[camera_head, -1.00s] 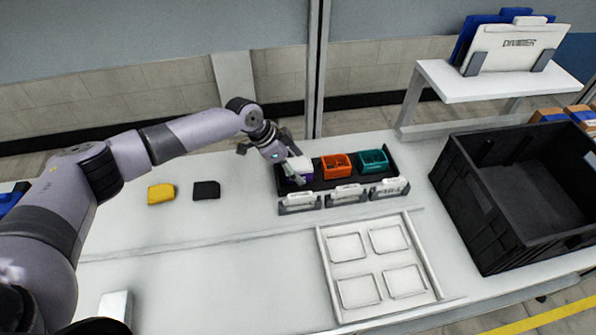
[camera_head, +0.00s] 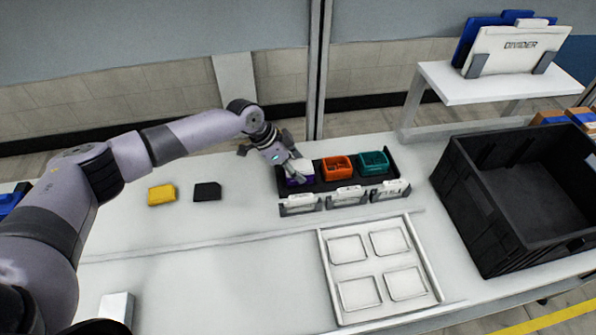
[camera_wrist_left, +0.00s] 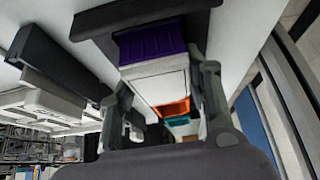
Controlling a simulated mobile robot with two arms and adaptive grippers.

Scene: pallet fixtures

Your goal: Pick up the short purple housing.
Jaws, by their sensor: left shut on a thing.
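The purple housing (camera_head: 299,181) sits in the left slot of the black holder (camera_head: 325,184). In the left wrist view the housing (camera_wrist_left: 152,42) has a purple part and a white face, and it lies between the fingers. My left gripper (camera_head: 297,176) reaches down over it from the left and is shut on it. The gripper's fingers (camera_wrist_left: 160,100) also show on both sides of it in the wrist view. The fingers partly hide the housing in the head view. I cannot tell whether it is lifted off the holder. My right gripper is not in view.
An orange housing (camera_head: 337,168) and a teal housing (camera_head: 373,162) stand to the right in the holder. White label stands (camera_head: 346,196) line its front. A white tray (camera_head: 328,262) lies in front, a black crate (camera_head: 466,220) at right. Yellow (camera_head: 161,194) and black (camera_head: 207,191) pieces lie left.

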